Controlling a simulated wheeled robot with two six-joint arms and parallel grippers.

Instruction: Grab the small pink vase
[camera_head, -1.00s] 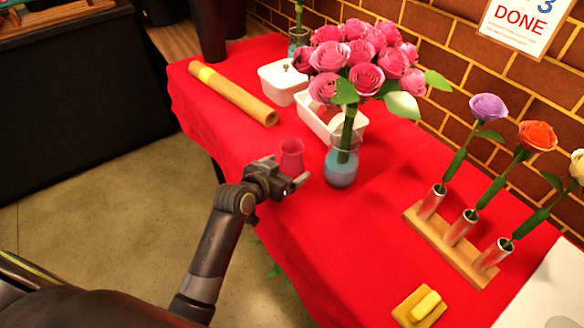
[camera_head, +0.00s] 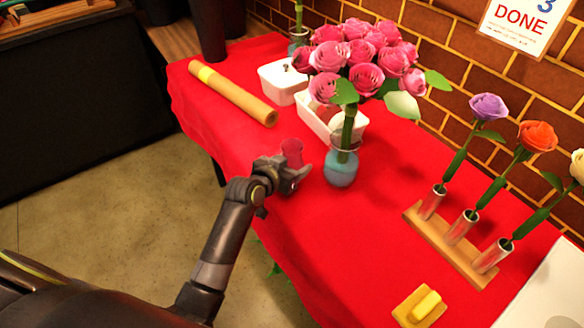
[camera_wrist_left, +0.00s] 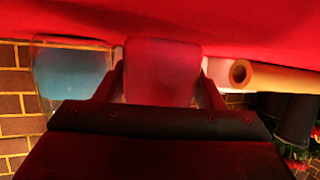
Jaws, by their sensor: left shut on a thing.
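The small pink vase (camera_head: 293,151) stands on the red tablecloth near the table's front edge, to the left of the large glass vase. My left gripper (camera_head: 293,170) is at the vase, and its body covers the vase's lower part in the head view. In the left wrist view the pink vase (camera_wrist_left: 161,68) sits between the two fingers of the left gripper (camera_wrist_left: 160,90), one finger on each side. The gripper is shut on it. My right gripper is not in view.
A glass vase (camera_head: 341,170) with blue water and pink roses stands close to the right. A brown paper roll (camera_head: 235,96), white containers (camera_head: 283,80) and a wooden flower rack (camera_head: 450,244) are on the table.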

